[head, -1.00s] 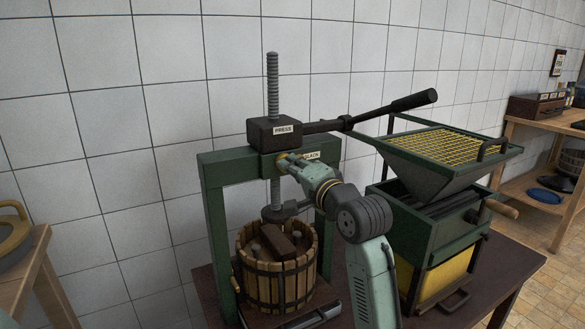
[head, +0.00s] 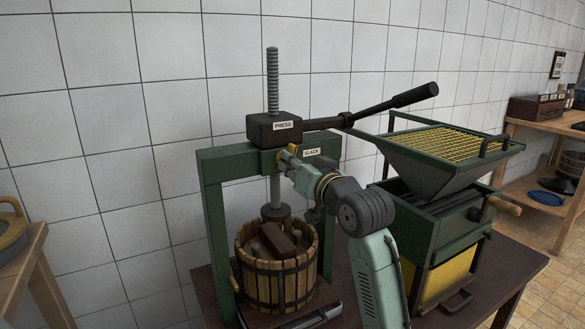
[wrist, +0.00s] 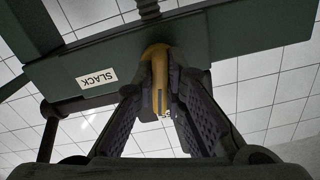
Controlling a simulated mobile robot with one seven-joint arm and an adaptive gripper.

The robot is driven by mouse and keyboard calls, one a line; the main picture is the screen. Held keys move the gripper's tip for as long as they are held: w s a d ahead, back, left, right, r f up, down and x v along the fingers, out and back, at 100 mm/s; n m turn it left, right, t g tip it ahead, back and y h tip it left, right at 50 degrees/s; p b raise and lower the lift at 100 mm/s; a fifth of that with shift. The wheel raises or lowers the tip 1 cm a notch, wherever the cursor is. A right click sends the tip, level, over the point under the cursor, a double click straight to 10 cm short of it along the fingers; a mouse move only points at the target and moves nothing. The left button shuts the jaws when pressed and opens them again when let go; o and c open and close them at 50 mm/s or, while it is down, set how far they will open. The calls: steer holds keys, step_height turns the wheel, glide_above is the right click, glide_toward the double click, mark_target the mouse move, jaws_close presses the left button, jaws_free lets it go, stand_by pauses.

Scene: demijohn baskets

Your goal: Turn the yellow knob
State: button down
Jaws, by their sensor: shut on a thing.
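The yellow knob (head: 293,149) sits on the front of the green press crossbeam (head: 220,163), beside a white SLACK label (head: 312,152). My gripper (head: 284,158) reaches it from the front right. In the wrist view, the knob (wrist: 155,54) stands between the two dark ribbed fingers of my gripper (wrist: 160,78), which are shut on its sides. The SLACK label also shows upside down in the wrist view (wrist: 97,78). The fingers partly hide the knob's sides.
The black PRESS block (head: 274,129) with its long lever (head: 390,105) is just above. A slatted wooden basket (head: 277,270) stands below the beam. A green crusher with a yellow-grated hopper (head: 440,148) stands close on the right. Bare tiled wall lies behind.

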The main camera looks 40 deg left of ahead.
steer(key=shift+n+b, duration=0.45)
steer(key=shift+n, duration=1.05)
steer(key=c, duration=1.6)
jaws_free()
steer(key=shift+c, duration=0.2)
steer(key=v, duration=1.2)
